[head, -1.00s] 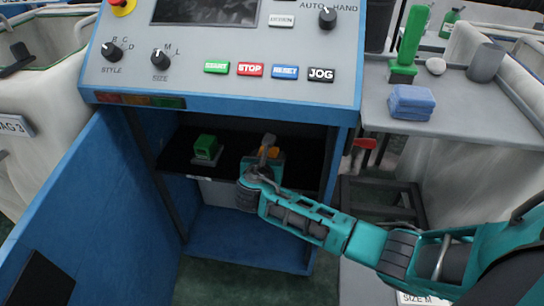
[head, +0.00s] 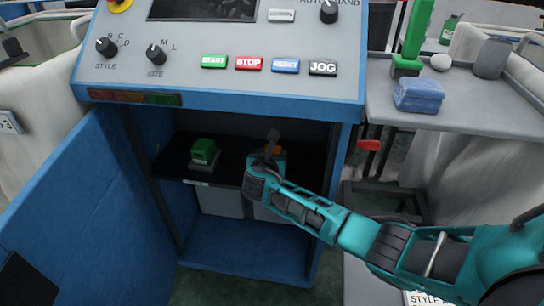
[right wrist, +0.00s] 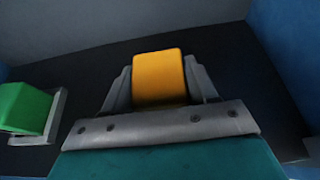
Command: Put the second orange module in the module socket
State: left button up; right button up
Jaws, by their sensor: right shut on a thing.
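The orange module (right wrist: 159,75) is between the two fingers of my right gripper (right wrist: 160,88) in the right wrist view. The fingers are shut on its sides. My left gripper is not in view.
A green module (head: 203,151) sits in a grey socket on the black shelf (head: 232,150), left of my gripper. The blue cabinet door (head: 75,205) stands open at left. The control panel (head: 215,75) overhangs the shelf. A grey side table (head: 460,95) holds a blue cloth (head: 418,95).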

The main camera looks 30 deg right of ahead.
jog(key=o, duration=1)
jog(key=shift+o, duration=1.1)
